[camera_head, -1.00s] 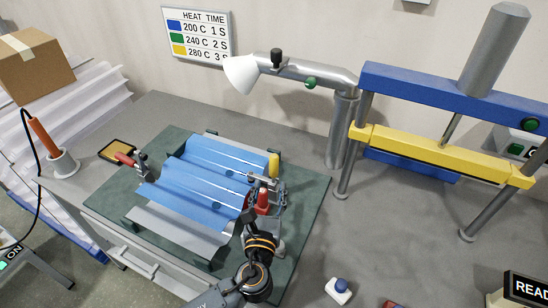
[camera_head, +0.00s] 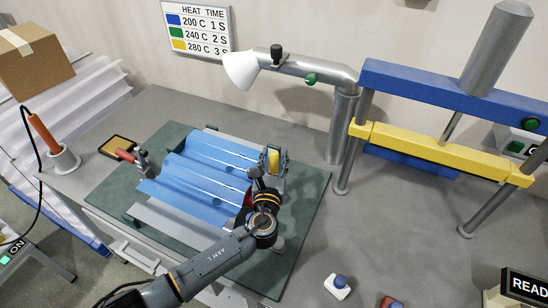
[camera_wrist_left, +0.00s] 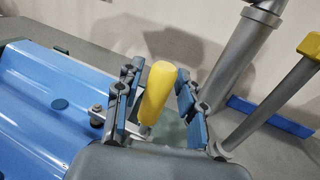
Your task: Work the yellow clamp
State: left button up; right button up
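The yellow clamp handle (camera_head: 273,159) stands at the right end of the blue corrugated sheet (camera_head: 205,170). In the left wrist view the yellow handle (camera_wrist_left: 158,88) stands nearly upright, leaning slightly right, between the two fingers. My left gripper (camera_wrist_left: 158,95) is open around it, with a visible gap on the right and a narrower one on the left. In the head view the left gripper (camera_head: 271,168) reaches the clamp from the front and hides its lower part. My right gripper is not in view.
A red-handled clamp (camera_head: 126,156) stands at the sheet's left. Another red handle (camera_head: 247,198) is mostly hidden behind my left gripper. A heat nozzle (camera_head: 240,70) hangs behind the sheet. A blue-and-yellow press (camera_head: 440,150) stands right.

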pick_arm(q)
grip_shut()
jog(key=shift+s+d+f+m+t+b, duration=0.1)
jog(key=shift+s+d+m+t+b, duration=0.1)
jog(key=shift+d+m, duration=0.3)
jog(key=shift+s+d+f+m+t+b, duration=0.15)
jog(key=shift+d+m+b, duration=0.15)
jog(key=shift+m, duration=0.35)
jog(key=shift+s+d+f+m+t+b, duration=0.1)
jog(key=shift+s+d+m+t+b, duration=0.05)
jog(key=shift+d+m, duration=0.4)
jog(key=shift+s+d+f+m+t+h+b, duration=0.2)
jog(key=shift+s+d+f+m+h+b, duration=0.25)
jog(key=shift+m, duration=0.55)
jog(key=shift+s+d+f+m+t+h+b, duration=0.1)
jog(key=shift+d+f+m+t+h+b, duration=0.2)
jog(key=shift+d+m, duration=0.55)
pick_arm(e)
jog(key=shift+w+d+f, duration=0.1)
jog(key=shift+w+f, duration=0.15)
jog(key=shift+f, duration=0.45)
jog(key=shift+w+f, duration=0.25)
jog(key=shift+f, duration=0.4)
pick_arm(q)
jog(key=shift+a+r, duration=0.15)
jog(key=shift+a, duration=0.05)
jog(key=shift+o, duration=2)
grip_release()
jog(key=shift+w, duration=0.1)
